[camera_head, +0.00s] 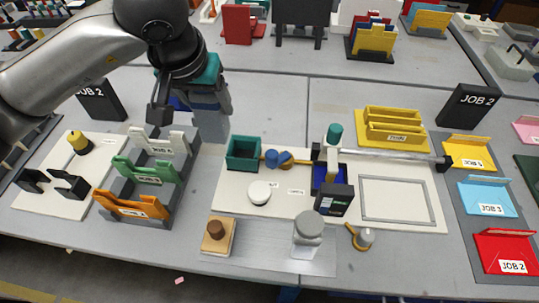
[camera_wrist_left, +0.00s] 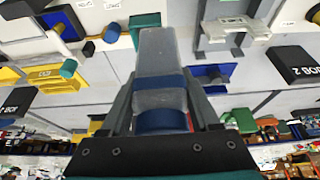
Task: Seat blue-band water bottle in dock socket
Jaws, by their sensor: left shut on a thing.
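My left gripper (camera_head: 192,108) comes down from the upper left, shut on the blue-band water bottle (camera_head: 211,122). The bottle's grey body also shows in the left wrist view (camera_wrist_left: 160,52), between the fingers (camera_wrist_left: 158,105), with a blue band around it. The bottle's far end points away from the wrist; whether it touches the table cannot be told. My right gripper is not in view.
A rack with white, green (camera_head: 150,171) and orange holders stands just below the gripper. A teal box (camera_head: 243,153) and a white plotter board (camera_head: 290,205) lie to the right. A black JOB 2 sign (camera_head: 100,99) stands at left. Bare table (camera_head: 275,105) lies right of the bottle.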

